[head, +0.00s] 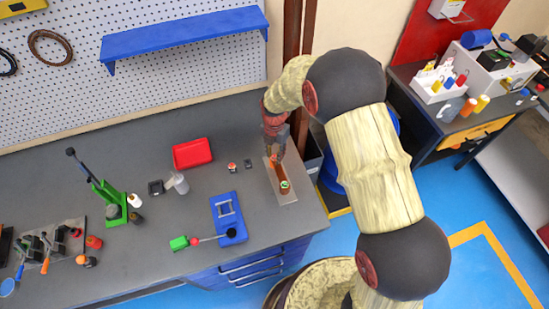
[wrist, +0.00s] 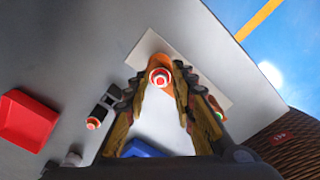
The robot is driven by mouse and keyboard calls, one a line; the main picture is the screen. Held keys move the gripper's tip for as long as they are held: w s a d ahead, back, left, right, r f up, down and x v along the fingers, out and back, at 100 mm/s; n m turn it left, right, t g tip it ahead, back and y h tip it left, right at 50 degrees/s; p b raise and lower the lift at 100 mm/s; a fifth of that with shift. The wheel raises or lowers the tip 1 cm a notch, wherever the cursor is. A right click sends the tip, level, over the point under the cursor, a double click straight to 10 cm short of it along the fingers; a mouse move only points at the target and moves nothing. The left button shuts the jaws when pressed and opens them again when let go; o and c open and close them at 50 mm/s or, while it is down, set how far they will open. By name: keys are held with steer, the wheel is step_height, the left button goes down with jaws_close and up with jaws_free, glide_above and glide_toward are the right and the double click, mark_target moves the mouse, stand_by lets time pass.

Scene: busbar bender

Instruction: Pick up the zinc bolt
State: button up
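My gripper (wrist: 161,76) points down over the pale plate (wrist: 158,46) near the bench's right end; it also shows in the head view (head: 273,156). Its fingers are spread apart on either side of a small round piece with a white and red end (wrist: 160,77), which sits on an orange-copper part. This piece may be the zinc bolt, but I cannot tell for sure. I cannot see whether the fingers touch it. The copper part (head: 280,174) lies on the plate, with a green-ended piece (head: 285,184) at its near end. My gripper hides its far end.
A red tray (head: 193,153) and a small orange-topped item (head: 232,167) are left of the plate. A blue fixture (head: 229,218) stands nearer the front. A green lever tool (head: 108,200) is farther left. The bench's right edge is close to the plate.

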mark_target(274, 156)
jaws_close()
steer(key=shift+r, duration=0.15)
steer(key=shift+w+r, duration=0.1)
steer(key=shift+r, duration=0.05)
steer(key=r, duration=0.3)
steer(key=shift+s+r, duration=0.15)
steer(key=shift+s, duration=0.1)
steer(key=s+r+p, duration=0.1)
steer(key=s+r, duration=0.8)
steer(key=s, duration=0.4)
steer(key=shift+s, duration=0.4)
steer(key=shift+c, duration=1.3)
jaws_free()
steer(key=shift+d, duration=0.15)
steer(key=o, duration=1.8)
